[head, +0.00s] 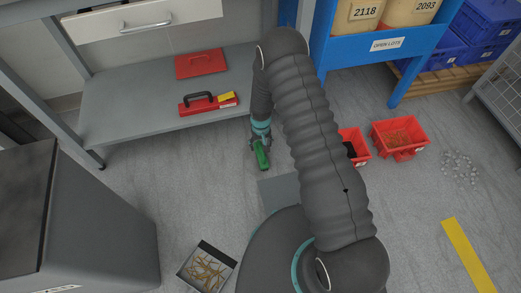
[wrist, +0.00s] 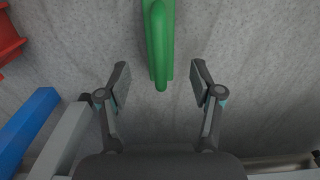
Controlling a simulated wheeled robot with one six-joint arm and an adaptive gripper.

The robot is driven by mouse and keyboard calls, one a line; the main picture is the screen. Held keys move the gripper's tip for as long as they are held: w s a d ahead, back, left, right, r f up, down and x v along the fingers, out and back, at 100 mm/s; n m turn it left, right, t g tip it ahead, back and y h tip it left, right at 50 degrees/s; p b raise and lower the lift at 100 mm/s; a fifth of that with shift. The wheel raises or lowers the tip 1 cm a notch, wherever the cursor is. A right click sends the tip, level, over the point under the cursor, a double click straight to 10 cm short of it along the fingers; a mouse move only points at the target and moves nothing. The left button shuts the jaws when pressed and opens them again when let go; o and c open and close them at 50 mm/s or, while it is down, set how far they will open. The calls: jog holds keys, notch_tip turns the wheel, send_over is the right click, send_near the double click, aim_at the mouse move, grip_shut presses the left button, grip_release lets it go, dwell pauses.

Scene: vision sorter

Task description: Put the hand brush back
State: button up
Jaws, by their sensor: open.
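The green hand brush (head: 263,158) is on the grey floor in front of the shelf, partly covered by my gripper in the head view. In the wrist view the hand brush (wrist: 160,40) points down from the top edge, and its far part is cut off. My gripper (head: 260,141) is just above it, pointing down. In the wrist view my gripper (wrist: 160,78) is open, with one finger on each side of the handle's end and a gap on both sides. I cannot tell the height between fingertips and handle.
A grey lower shelf (head: 135,105) holds a red box with a black handle (head: 208,104) and a flat red case (head: 201,63). Red bins (head: 400,138) and small scattered pieces (head: 460,167) lie right. A dark tray of sticks (head: 207,268) is at the front. A blue rack (head: 335,60) stands behind.

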jog(key=shift+r, duration=2.1)
jog(key=s+d+r+t, duration=0.1)
jog(key=d+r, duration=0.2)
jog(key=r, duration=0.9)
jog(key=s+d+r+m+t, duration=0.1)
jog(key=d+r, duration=0.2)
jog(key=r, duration=0.8)
jog(key=s+d+r+t, duration=0.1)
jog(key=d+r, duration=0.1)
jog(key=r, duration=1)
jog(key=s+d+r+m+t, duration=0.1)
jog(key=s+d+r, duration=0.4)
jog(key=s+r, duration=0.6)
jog(key=s+d+r, duration=0.1)
jog(key=s+r, duration=0.1)
jog(key=s, duration=0.5)
jog(key=s+d+r+m+t, duration=0.1)
jog(key=s+d+r, duration=0.1)
jog(key=s, duration=0.5)
jog(key=shift+s+d+r+t, duration=0.3)
jog(key=shift+s+r, duration=0.05)
jog(key=shift+r, duration=0.4)
